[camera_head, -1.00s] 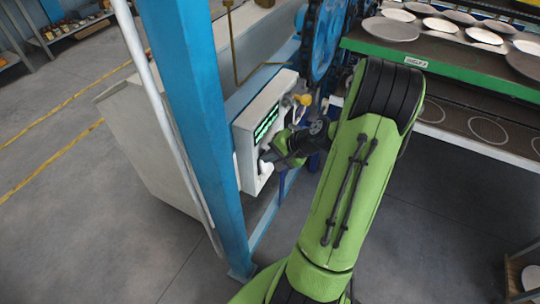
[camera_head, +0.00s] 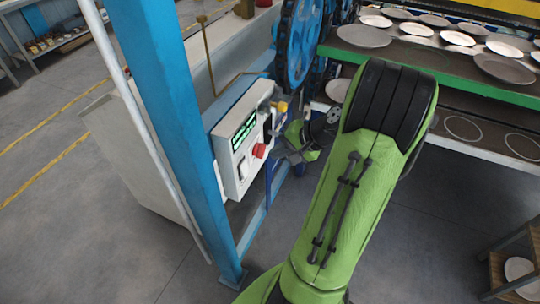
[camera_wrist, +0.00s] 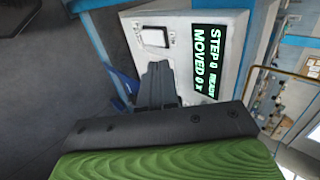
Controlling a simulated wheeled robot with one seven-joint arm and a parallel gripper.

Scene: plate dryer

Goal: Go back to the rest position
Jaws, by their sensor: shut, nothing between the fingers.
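My gripper (camera_head: 277,154) is shut and empty, just right of the white control box. In the wrist view its dark fingers (camera_wrist: 158,74) are together in front of the box's panel. The control box (camera_head: 229,182) is fixed beside the blue post and has a lit green display (camera_head: 243,133), a red button (camera_head: 259,151) and a white switch (camera_head: 243,169). The wrist view shows the display (camera_wrist: 205,62) reading "STEP 0 READY, MOVED 0 x" and the white switch (camera_wrist: 155,38). The red button is not visible there.
The blue post (camera_head: 165,100) stands close left of the box. A blue wheel with a chain (camera_head: 300,50) is behind it. The green-edged plate rack (camera_head: 470,88) holds several plates at the right. A small shelf (camera_head: 500,270) is at lower right. Grey floor lies open between.

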